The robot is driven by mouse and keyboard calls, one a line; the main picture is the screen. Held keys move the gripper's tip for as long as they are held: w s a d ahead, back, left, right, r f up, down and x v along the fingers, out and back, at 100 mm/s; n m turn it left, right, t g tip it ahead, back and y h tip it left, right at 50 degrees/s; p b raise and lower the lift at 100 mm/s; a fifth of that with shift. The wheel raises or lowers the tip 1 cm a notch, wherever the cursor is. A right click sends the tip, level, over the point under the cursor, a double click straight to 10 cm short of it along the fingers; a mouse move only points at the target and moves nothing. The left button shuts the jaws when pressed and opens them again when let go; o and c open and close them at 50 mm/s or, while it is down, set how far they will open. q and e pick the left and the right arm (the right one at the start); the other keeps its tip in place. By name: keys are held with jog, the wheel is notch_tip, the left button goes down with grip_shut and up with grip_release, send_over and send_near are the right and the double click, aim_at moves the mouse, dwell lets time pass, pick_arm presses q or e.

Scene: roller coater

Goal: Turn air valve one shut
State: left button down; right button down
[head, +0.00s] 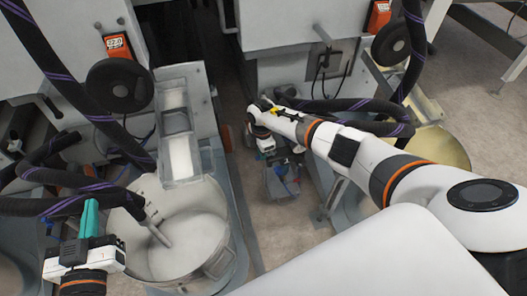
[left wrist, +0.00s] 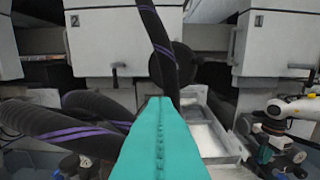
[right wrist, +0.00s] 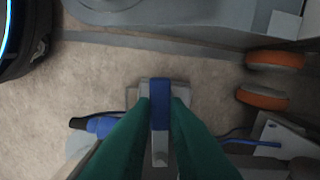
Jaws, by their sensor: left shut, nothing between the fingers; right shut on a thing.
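A valve with a blue lever (right wrist: 159,112) on a grey body shows in the right wrist view, low down near the floor. No number can be read on it. My right gripper (right wrist: 160,103) is shut on the blue lever, with one teal finger on each side. In the head view my right gripper (head: 269,156) is low between the two machines, and its fingers are hard to make out. My left gripper (head: 90,205) is shut and empty, above the hoses left of the metal pot. Its closed teal fingers fill the middle of the left wrist view (left wrist: 158,105).
A metal pot (head: 214,262) with a pipe in it stands at the lower left. Black hoses with purple stripes (head: 40,205) hang around my left gripper. Orange wheels (right wrist: 272,59) and a blue tube (right wrist: 250,143) are near my right gripper. Bare floor (head: 248,195) shows between the machines.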

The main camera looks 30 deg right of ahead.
pick_arm(q)
jog(key=shift+s+a+f+g, duration=0.15)
jog(key=shift+f+g, duration=0.25)
jog(key=shift+f, duration=0.15)
jog(key=shift+s+a+f+g, duration=0.1)
jog(key=shift+f+g, duration=0.3)
jog(key=shift+f, duration=0.15)
pick_arm(e)
jog(key=shift+w+d+m, duration=0.1)
jog(key=shift+w+m, duration=0.3)
jog(key=shift+m, duration=0.4)
jog(key=c, duration=1.4)
grip_release()
jog(key=shift+r, duration=0.1)
